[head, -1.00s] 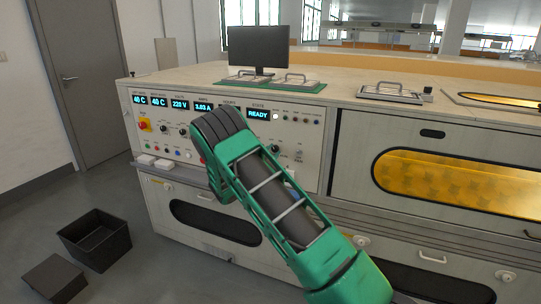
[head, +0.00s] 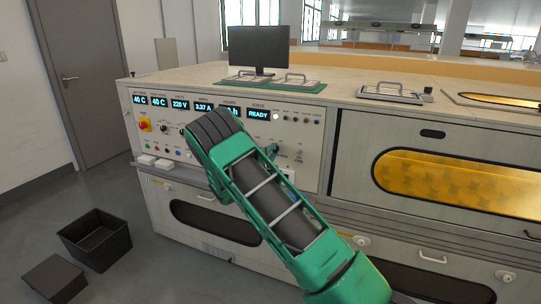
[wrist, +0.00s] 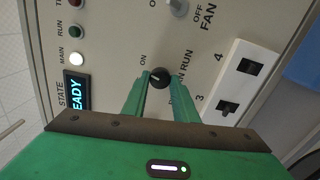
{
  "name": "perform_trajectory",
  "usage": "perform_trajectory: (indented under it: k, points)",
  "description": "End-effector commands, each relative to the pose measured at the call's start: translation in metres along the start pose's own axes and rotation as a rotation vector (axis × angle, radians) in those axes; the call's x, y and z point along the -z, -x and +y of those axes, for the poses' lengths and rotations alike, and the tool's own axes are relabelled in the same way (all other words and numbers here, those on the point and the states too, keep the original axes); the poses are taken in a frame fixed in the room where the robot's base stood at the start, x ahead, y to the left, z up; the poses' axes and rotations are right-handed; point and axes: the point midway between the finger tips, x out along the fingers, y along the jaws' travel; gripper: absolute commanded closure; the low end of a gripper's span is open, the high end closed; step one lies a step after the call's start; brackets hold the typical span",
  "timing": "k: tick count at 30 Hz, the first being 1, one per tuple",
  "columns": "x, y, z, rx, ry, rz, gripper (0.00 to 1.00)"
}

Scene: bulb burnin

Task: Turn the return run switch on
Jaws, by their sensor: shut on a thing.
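The return run switch (wrist: 159,76) is a small round black knob on the pale control panel, in the middle of the wrist view. ON is printed beside it, and a partly covered label ending in "N RUN" runs along its other side. A light pointer mark shows on the knob, aimed roughly toward the ON side. My gripper (wrist: 160,88) has its two green fingers closed on either side of the knob.
In the wrist view a FAN switch (wrist: 176,8) is above, a white plate with rockers 3 and 4 (wrist: 237,85) at right, and a lit MAIN lamp (wrist: 77,59) at left. The head view shows the READY display (head: 258,114) and a black bin (head: 95,238) on the floor.

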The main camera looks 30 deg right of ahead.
Motion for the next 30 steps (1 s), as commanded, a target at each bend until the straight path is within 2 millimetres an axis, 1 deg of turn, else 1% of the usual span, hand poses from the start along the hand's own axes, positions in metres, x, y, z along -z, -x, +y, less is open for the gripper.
perform_trajectory:
  k: [1,6,13,19,30]
  points:
    - [-0.0028,-0.0003,-0.0037,0.006,-0.030,-0.005,0.96]
    - [-0.0030,-0.0003,-0.0042,0.007,-0.138,-0.006,0.96]
    - [-0.0034,-0.0003,-0.0049,0.008,-0.228,-0.007,0.96]
    - [-0.0037,-0.0002,-0.0056,0.009,-0.259,-0.008,0.96]
    - [-0.0040,-0.0001,-0.0066,0.011,-0.262,-0.009,0.96]
